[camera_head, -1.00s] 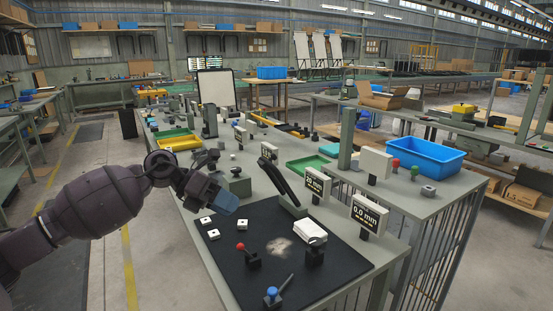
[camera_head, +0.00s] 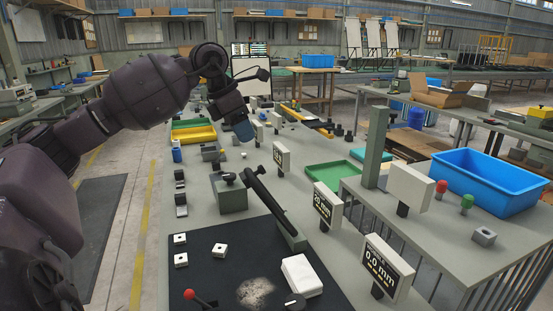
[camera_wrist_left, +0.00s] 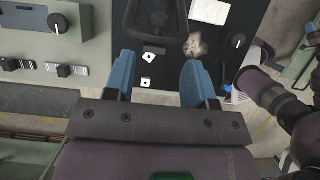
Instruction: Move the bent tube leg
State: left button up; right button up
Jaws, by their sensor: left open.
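A dark bent tube part, which I take to be the bent tube leg, (camera_head: 270,202) leans in a slanting position over the workbench, at the black mat's far edge. In the left wrist view a dark U-shaped bend (camera_wrist_left: 152,41) shows ahead of and between the fingers, apart from them. My left gripper (camera_head: 241,131) is raised above the bench, beyond the tube in the head picture. Its blue fingers (camera_wrist_left: 156,80) are spread and nothing is between their tips. My right gripper is not in view; a dark arm link of mine shows at the right of the wrist view.
The black mat (camera_head: 215,278) holds a white block (camera_head: 301,276), small white squares and a red-knobbed lever (camera_head: 191,295). Upright display signs (camera_head: 327,206) line the right edge. A green box (camera_head: 231,194), a yellow tray (camera_head: 194,134) and a green tray (camera_head: 333,175) stand farther back.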

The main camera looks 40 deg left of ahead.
aim_at(261, 166)
pick_arm(q)
jog(key=b+x, duration=0.1)
jog(key=x, duration=0.9)
jog(key=shift+w+d+f, duration=0.1)
jog(key=shift+f, duration=0.25)
grip_shut()
